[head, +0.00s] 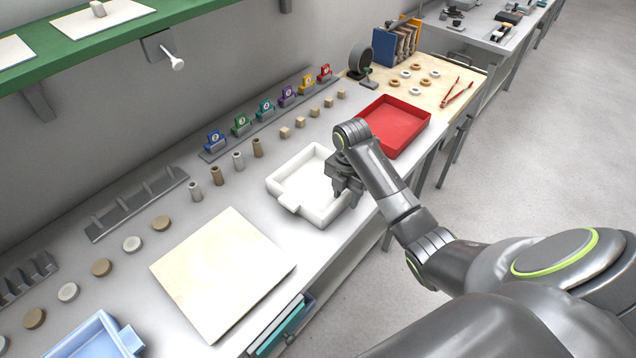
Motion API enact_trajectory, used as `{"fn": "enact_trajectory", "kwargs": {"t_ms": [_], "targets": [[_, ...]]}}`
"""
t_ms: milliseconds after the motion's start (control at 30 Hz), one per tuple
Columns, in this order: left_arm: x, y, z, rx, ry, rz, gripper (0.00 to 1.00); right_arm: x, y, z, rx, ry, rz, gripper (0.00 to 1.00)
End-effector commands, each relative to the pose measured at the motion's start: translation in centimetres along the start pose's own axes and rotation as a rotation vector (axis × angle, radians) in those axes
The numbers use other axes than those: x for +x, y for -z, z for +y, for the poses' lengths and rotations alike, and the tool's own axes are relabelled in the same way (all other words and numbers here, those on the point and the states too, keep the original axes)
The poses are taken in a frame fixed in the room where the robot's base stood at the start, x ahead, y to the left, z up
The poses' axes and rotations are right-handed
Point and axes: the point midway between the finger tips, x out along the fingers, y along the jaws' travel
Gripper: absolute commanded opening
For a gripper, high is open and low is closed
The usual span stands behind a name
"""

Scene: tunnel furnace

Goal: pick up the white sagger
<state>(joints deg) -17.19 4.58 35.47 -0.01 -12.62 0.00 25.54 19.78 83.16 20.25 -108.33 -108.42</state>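The white sagger (305,190) is a shallow, square white tray with a small tab handle on its near left side. It sits flat on the grey bench near the middle of the head view and looks empty. My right gripper (346,195) points down at the sagger's right wall, with its fingers at the rim and hiding part of it. I cannot tell whether the fingers are closed on the wall or only beside it. My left gripper is not in view.
A red tray (395,125) lies beyond the sagger and a pale square board (222,270) lies nearer. A light blue tray (95,340) is at the bottom left. Small cylinders, blocks and numbered coloured holders (265,108) line the back. A green shelf (90,35) overhangs the left.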

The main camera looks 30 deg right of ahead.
Motion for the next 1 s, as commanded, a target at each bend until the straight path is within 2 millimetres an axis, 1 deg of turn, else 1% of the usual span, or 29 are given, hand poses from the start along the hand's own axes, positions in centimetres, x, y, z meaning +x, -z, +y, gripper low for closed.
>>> {"fn": "enact_trajectory", "kwargs": {"t_ms": [167, 400, 467, 1000], "targets": [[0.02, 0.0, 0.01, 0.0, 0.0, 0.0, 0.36, 0.04, 0.01, 0.01, 0.0, 0.0, 0.0, 0.39], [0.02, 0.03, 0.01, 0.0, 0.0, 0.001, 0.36, 0.02, 0.01, 0.01, 0.0, 0.0, 0.0, 0.08], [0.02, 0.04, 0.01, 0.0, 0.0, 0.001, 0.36, 0.02, 0.01, 0.01, 0.0, 0.0, 0.0, 0.0], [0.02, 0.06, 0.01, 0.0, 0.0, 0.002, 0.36, 0.0, 0.01, 0.0, 0.0, 0.0, 0.0, 0.0]]}}
